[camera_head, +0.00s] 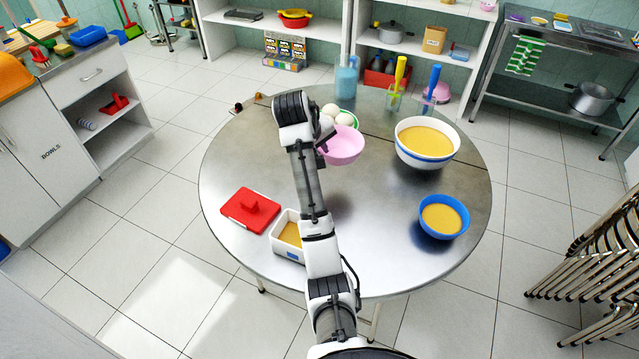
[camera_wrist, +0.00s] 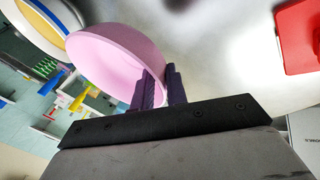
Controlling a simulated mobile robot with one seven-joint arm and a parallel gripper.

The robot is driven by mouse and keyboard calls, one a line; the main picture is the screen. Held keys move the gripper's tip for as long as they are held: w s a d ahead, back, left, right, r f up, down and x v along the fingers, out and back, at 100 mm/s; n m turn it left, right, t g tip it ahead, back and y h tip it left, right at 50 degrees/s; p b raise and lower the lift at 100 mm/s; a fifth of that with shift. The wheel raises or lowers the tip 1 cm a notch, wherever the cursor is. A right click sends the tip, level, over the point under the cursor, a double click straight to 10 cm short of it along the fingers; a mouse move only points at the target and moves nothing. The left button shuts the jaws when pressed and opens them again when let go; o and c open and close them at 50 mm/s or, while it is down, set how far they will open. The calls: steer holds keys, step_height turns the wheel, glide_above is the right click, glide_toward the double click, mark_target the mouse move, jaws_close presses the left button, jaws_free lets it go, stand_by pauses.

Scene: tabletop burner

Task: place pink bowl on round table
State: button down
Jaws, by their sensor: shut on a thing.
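The pink bowl (camera_head: 344,147) is over the far middle part of the round metal table (camera_head: 370,230). My gripper (camera_head: 322,150) is at the bowl's left side in the head view. In the wrist view the two dark fingers (camera_wrist: 159,90) are shut on the rim of the pink bowl (camera_wrist: 110,60). The bowl looks tilted in the wrist view. I cannot tell whether its base touches the table.
A plate of white round items (camera_head: 342,117) is just behind the bowl. A large white bowl (camera_head: 427,143) stands to the right, a blue bowl (camera_head: 444,216) nearer. A red lid (camera_head: 250,210) and white container (camera_head: 288,236) are at the left. The table's middle right is clear.

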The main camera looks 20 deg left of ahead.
step_height(320, 180, down, 11)
steer(key=shift+r+p, duration=0.1)
steer(key=shift+p, duration=1.15)
steer(key=c, duration=1.4)
jaws_free()
